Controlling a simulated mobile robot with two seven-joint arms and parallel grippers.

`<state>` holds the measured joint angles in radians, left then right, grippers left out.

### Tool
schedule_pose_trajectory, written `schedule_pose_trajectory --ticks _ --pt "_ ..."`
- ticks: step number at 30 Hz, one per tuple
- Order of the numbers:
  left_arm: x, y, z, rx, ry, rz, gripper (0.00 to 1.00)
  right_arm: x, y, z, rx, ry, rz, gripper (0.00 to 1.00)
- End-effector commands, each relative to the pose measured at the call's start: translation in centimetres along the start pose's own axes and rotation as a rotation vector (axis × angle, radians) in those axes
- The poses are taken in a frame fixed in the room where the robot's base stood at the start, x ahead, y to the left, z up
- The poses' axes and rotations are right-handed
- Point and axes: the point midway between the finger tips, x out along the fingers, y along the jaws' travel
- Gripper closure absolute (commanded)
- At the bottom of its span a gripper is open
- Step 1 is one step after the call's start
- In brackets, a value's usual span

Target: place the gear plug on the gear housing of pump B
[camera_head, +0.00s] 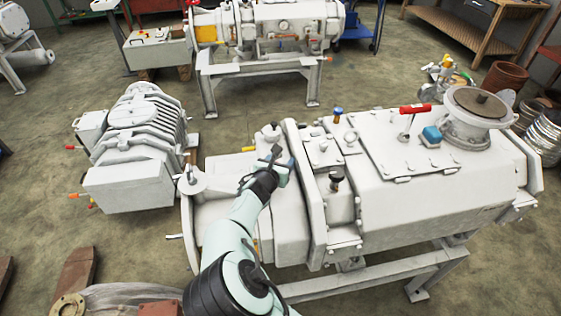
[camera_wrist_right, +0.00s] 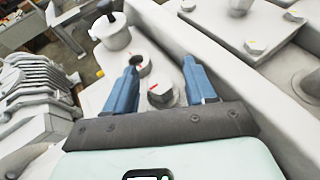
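My right gripper (camera_head: 277,159) reaches over the gear housing (camera_head: 212,215) end of the large white pump in the head view. In the right wrist view its two blue fingers (camera_wrist_right: 160,62) are spread, with nothing gripped between them. A light hexagonal plug with a red mark (camera_wrist_right: 160,95) shows between the fingers, with gaps on both sides. Just beyond it is a round fitting with a dark hole (camera_wrist_right: 143,65) and a red mark. I cannot tell for sure whether the hexagonal piece is the gear plug, or whether it is loose or seated. My left gripper is not in view.
A white cylindrical fitting with a dark knob (camera_wrist_right: 112,33) stands beyond the fingers. A raised flange (camera_head: 300,190) runs along the right of the gripper. A ribbed white machine (camera_head: 140,125) stands left.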

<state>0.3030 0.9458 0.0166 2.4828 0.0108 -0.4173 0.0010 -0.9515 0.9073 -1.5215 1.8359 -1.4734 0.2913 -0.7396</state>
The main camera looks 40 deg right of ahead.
Motion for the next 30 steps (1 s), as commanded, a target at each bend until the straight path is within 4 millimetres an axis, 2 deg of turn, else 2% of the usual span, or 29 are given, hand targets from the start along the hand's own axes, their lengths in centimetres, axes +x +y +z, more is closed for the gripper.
schedule_pose_trajectory --ticks 11,14,24,30 --pt "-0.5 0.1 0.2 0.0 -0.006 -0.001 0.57 -0.4 0.0 0.6 0.001 0.0 0.001 0.46" --pt "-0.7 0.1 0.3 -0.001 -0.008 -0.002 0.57 -2.0 0.1 0.5 0.002 0.002 0.004 0.46" --pt "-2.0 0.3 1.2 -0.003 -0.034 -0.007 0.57 -9.3 0.1 0.6 0.001 0.002 0.005 0.46" --pt "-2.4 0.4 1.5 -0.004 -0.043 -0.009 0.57 -11.7 0.1 0.5 0.0 0.001 0.002 0.46"
